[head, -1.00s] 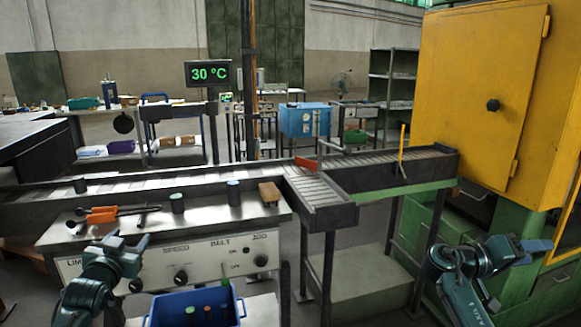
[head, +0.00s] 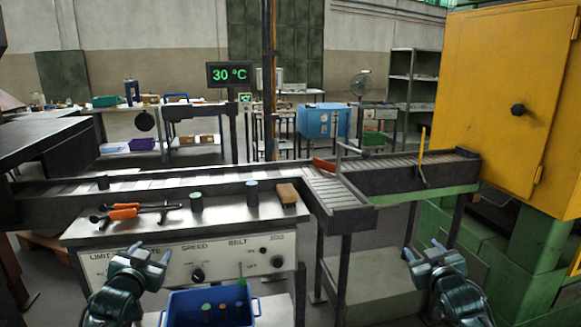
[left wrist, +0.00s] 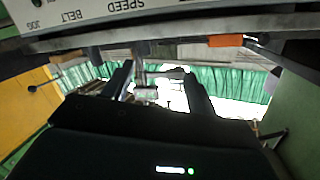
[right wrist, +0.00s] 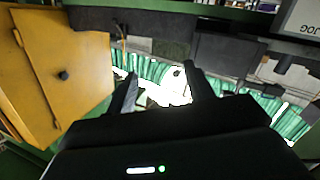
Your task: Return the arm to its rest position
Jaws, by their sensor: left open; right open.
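My left gripper (head: 137,257) is open and empty in front of the control panel (head: 215,262), at the lower left of the head view. Its two fingers (left wrist: 160,85) show spread apart with nothing between them in the left wrist view. My right gripper (head: 428,256) is open and empty at the lower right of the head view, in front of the conveyor's legs. Its fingers (right wrist: 158,90) are spread with nothing between them in the right wrist view. Both arms are bent with the grippers raised.
A blue bin (head: 180,308) with several billets stands between my arms. Tongs with orange grips (head: 124,212), dark cylinders (head: 196,202) and a brown block (head: 287,194) lie on the console top. The conveyor (head: 150,190) runs behind. A yellow cabinet (head: 500,100) stands at right.

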